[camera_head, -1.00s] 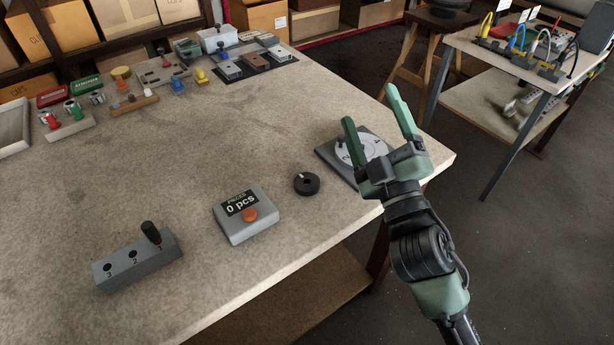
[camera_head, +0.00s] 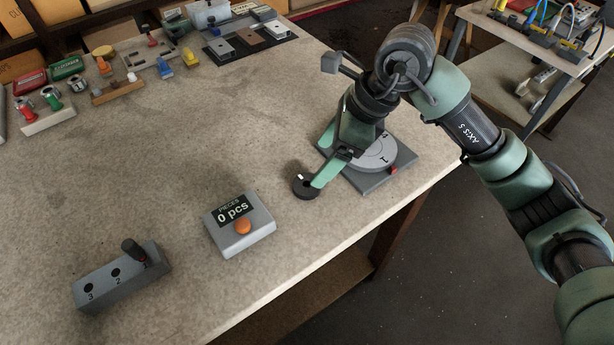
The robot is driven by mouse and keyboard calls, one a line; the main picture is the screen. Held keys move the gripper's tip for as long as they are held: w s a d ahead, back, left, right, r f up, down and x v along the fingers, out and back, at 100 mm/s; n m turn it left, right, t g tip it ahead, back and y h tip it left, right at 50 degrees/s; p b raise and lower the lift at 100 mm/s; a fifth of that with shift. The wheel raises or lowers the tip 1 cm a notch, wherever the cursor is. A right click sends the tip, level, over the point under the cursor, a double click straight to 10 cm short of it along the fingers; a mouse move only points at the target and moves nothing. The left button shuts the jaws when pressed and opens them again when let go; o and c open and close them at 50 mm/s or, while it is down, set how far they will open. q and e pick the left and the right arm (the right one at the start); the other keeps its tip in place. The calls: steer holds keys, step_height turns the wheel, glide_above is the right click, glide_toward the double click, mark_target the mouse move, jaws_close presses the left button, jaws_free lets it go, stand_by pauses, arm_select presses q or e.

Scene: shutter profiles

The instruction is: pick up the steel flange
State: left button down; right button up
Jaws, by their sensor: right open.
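I cannot surely tell which part is the steel flange. A dark grey ring (camera_head: 303,189) with a small pale mark lies flat on the table, left of a square plate. My right gripper (camera_head: 322,159) is open, pointing down and to the left above the table. One green finger overlaps the ring's right edge in the picture; I cannot tell whether it touches. No object shows between the fingers. My left gripper is not in view.
The square plate bears a numbered disc (camera_head: 375,154) partly hidden by my right arm. A counter box (camera_head: 240,226) and a grey block with a black lever (camera_head: 122,277) stand in front. Several small parts crowd the far left. The table's middle is clear.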

steer(key=shift+w+d+f, duration=0.1)
steer(key=shift+d+f, duration=0.1)
steer(key=shift+f, duration=0.1)
steer(key=x, duration=0.2)
steer(key=p+x, duration=0.1)
steer(key=x, duration=0.1)
steer(key=p+x, duration=0.1)
steer(key=x, duration=0.1)
steer(key=shift+s+a+f, duration=0.1)
steer(key=shift+s+f, duration=0.05)
steer(key=shift+s, duration=0.25)
steer(key=shift+a+f, duration=0.15)
steer(key=shift+f, duration=0.3)
steer(key=c, duration=1.5)
steer(key=shift+w+r, duration=0.1)
jaws_close()
steer(key=shift+r, duration=0.1)
